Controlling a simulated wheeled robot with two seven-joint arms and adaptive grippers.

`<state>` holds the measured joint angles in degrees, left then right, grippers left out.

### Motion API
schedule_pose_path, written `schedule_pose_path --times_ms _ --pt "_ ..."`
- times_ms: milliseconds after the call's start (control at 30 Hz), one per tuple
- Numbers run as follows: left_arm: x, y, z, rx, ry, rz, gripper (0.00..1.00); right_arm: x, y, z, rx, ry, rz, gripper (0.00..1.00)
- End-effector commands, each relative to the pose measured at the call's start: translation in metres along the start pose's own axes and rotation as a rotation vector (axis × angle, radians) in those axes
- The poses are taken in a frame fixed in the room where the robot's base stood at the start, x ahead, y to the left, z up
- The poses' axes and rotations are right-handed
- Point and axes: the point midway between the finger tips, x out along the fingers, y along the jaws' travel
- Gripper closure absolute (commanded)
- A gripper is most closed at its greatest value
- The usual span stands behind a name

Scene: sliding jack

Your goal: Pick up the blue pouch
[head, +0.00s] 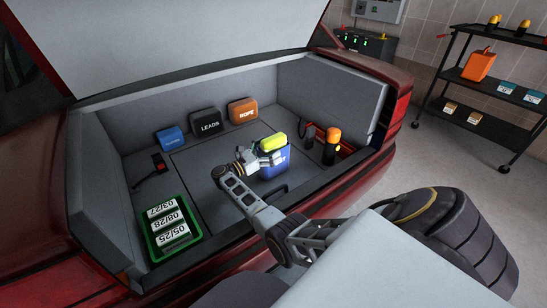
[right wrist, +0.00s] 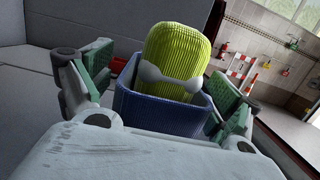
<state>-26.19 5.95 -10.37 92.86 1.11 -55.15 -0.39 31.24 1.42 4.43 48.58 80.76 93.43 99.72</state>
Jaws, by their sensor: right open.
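The blue pouch (head: 172,138) lies against the back wall of the car's boot, at the left of a row of three pouches. My right gripper (head: 262,158) is open over the right part of the boot floor, to the right of the blue pouch and well apart from it. In the right wrist view its fingers (right wrist: 165,95) stand on either side of a blue bin (right wrist: 150,112) that holds a yellow-green ribbed item (right wrist: 178,50). I cannot tell whether the fingers touch the bin. The blue pouch is not in the right wrist view. My left gripper is not in view.
A black LEADS pouch (head: 206,123) and an orange ROPE pouch (head: 242,111) stand right of the blue pouch. A green crate (head: 153,247) with white labelled items sits front left. A black-and-orange flashlight-like item (head: 332,146) stands at right.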

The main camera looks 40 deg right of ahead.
Motion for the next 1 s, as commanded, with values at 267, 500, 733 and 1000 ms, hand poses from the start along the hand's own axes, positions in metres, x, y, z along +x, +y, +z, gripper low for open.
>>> schedule_pose_path --times_ms 267,500,733,1000 --pt "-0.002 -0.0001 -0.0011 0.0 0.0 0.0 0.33 -0.0003 -0.0002 -0.0003 0.0 0.0 0.0 0.09" --pt "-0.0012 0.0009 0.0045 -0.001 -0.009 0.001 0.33 -0.0004 -0.0002 -0.0003 0.0 0.001 0.0 0.35" --pt "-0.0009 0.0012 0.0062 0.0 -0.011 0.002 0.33 -0.0004 -0.0002 -0.0002 0.0 0.0 -0.001 0.64" --pt "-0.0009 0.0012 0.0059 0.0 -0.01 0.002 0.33 -0.0001 0.0 0.0008 0.001 0.0 -0.001 0.7"
